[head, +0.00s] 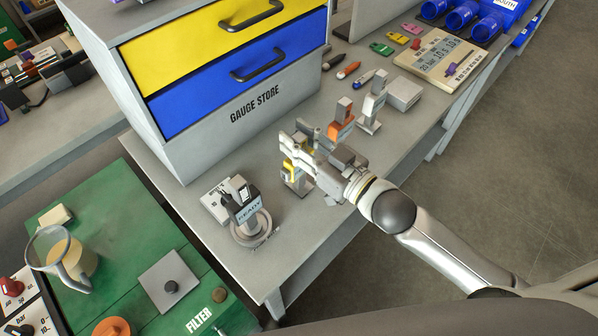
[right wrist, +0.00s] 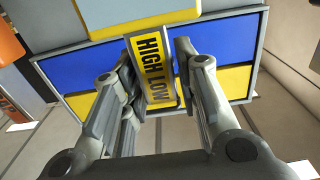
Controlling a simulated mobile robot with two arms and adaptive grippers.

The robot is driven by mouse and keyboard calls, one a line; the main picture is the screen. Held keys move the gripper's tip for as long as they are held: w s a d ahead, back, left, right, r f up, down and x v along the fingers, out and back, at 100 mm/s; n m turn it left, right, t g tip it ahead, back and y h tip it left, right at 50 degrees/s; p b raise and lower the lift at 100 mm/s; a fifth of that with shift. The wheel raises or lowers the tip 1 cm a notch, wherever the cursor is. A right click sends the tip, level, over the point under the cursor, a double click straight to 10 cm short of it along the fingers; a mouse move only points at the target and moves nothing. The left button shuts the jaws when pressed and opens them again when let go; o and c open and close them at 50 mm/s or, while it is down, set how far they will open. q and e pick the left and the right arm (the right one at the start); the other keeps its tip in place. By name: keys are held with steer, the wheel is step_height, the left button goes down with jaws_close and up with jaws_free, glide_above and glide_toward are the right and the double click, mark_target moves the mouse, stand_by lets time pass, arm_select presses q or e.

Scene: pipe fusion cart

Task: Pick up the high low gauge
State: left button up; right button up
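The high low gauge (head: 292,172) is a small upright piece with a yellow face, standing near the front edge of the grey bench. In the right wrist view its yellow "HIGH LOW" label (right wrist: 153,68) fills the middle, between my fingers. My right gripper (head: 305,147) is at the gauge's upper part and hides some of it. In the right wrist view the right gripper's fingertips (right wrist: 155,62) lie close on either side of the gauge. Whether they touch it is unclear. My left gripper is out of view.
An orange-faced gauge (head: 342,127) and a grey gauge (head: 373,108) stand close behind my right gripper. A "READY" device (head: 247,212) is to the left. The gauge store drawers (head: 235,100) rise behind. Floor (head: 500,170) is clear at right.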

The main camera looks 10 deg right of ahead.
jaws_close()
steer(key=shift+r, duration=0.1)
